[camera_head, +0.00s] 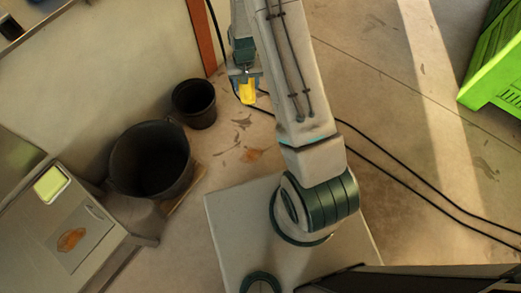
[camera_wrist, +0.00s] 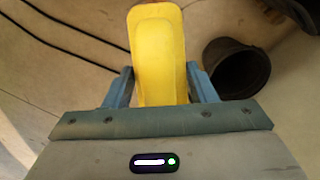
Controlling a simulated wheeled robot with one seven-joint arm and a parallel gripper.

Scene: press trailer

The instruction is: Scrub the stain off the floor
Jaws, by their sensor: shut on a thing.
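My gripper (camera_head: 245,76) is shut on a yellow block (camera_head: 248,94), which looks like a sponge or scrubber. In the wrist view the yellow block (camera_wrist: 157,45) stands out between the two blue fingers of my gripper (camera_wrist: 160,88). An orange-brown stain (camera_head: 254,155) lies on the concrete floor, below the yellow block in the head view. A gap of floor shows between them there; I cannot tell the block's height. The stain cannot be made out in the wrist view.
Two dark buckets (camera_head: 152,160) (camera_head: 195,103) stand left of the stain. A grey cabinet (camera_head: 100,215) at lower left carries a pale yellow-green pad (camera_head: 50,185) and an orange-brown patch (camera_head: 71,239). Black cables (camera_head: 400,180) cross the floor. A green crate (camera_head: 495,65) stands at upper right.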

